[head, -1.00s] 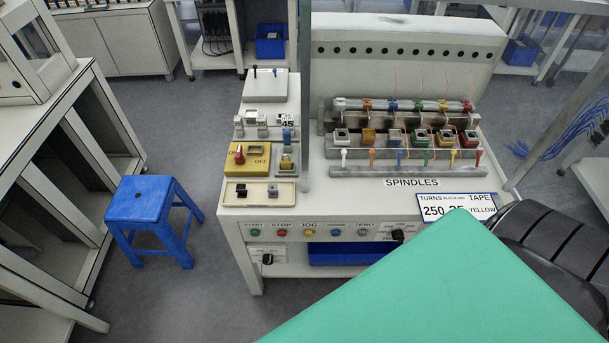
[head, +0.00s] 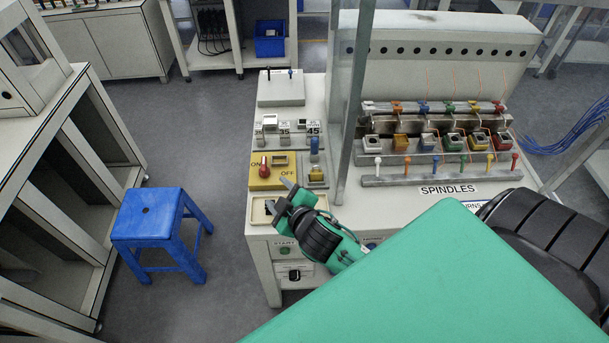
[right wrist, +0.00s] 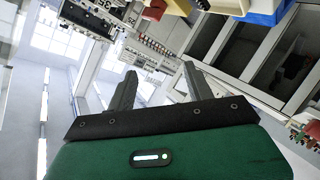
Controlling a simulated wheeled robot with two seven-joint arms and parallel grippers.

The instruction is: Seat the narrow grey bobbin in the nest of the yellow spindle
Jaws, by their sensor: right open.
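The yellow spindle (head: 480,138) is in the row on the right side of the bench in the head view, between the green and red ones. Its nest is too small to make out clearly. My right gripper (head: 278,197) is at the shallow beige tray (head: 258,216) on the bench's front left, well left of the spindles. Its two fingers are apart, and they show empty in the right wrist view (right wrist: 159,72). I cannot pick out the grey bobbin now; my gripper covers much of the tray. My left gripper is not in view.
A yellow ON/OFF box with a red knob (head: 265,165) stands just behind the tray. A grey upright post (head: 352,110) rises between the left fixtures and the spindles. A blue stool (head: 160,230) stands on the floor at left.

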